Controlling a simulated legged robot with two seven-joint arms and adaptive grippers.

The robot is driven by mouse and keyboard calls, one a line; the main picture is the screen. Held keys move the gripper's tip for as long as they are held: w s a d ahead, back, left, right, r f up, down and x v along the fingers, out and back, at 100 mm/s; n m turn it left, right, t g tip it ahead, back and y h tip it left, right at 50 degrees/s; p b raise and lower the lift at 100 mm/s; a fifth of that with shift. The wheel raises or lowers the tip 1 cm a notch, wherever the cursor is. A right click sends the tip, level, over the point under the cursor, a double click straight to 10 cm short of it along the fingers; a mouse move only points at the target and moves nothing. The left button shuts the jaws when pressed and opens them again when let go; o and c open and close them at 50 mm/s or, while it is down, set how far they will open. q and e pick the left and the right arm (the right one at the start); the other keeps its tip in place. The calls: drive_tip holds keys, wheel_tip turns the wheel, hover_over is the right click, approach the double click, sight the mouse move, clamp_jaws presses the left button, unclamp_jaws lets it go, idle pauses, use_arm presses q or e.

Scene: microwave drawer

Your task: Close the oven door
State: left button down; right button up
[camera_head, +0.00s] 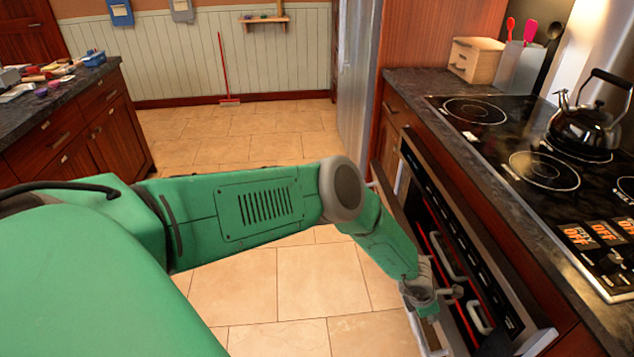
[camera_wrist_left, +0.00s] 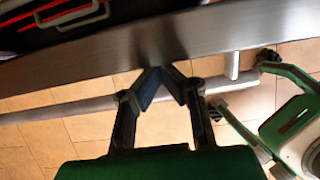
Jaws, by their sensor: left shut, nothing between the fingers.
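The oven (camera_head: 465,275) is below the cooktop on the right in the head view. Its door (camera_head: 384,188) is open, leaning outward, and racks with pale handles and red edges show inside. In the left wrist view the door's grey metal edge (camera_wrist_left: 270,25) crosses the picture, with a round handle bar (camera_wrist_left: 60,112) along it. My left gripper (camera_head: 445,292) is shut and empty at the door's upper edge. Its fingers (camera_wrist_left: 160,78) meet close to the edge in the wrist view; I cannot tell whether they touch it.
The black cooktop (camera_head: 500,140) carries a kettle (camera_head: 592,125) and has knobs at its front. A wooden box (camera_head: 475,58) and utensils stand behind it. A cluttered counter (camera_head: 60,100) is at the left. The tiled floor (camera_head: 235,140) between is clear.

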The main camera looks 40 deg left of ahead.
use_arm(q)
drive_tip(key=w+d+r+b, duration=0.2)
drive_tip(key=w+d+b, duration=0.3)
drive_tip(key=w+b, duration=0.1)
drive_tip(key=shift+w+r, duration=0.15)
drive_tip(key=shift+r, duration=0.15)
drive_tip(key=shift+f, duration=0.1)
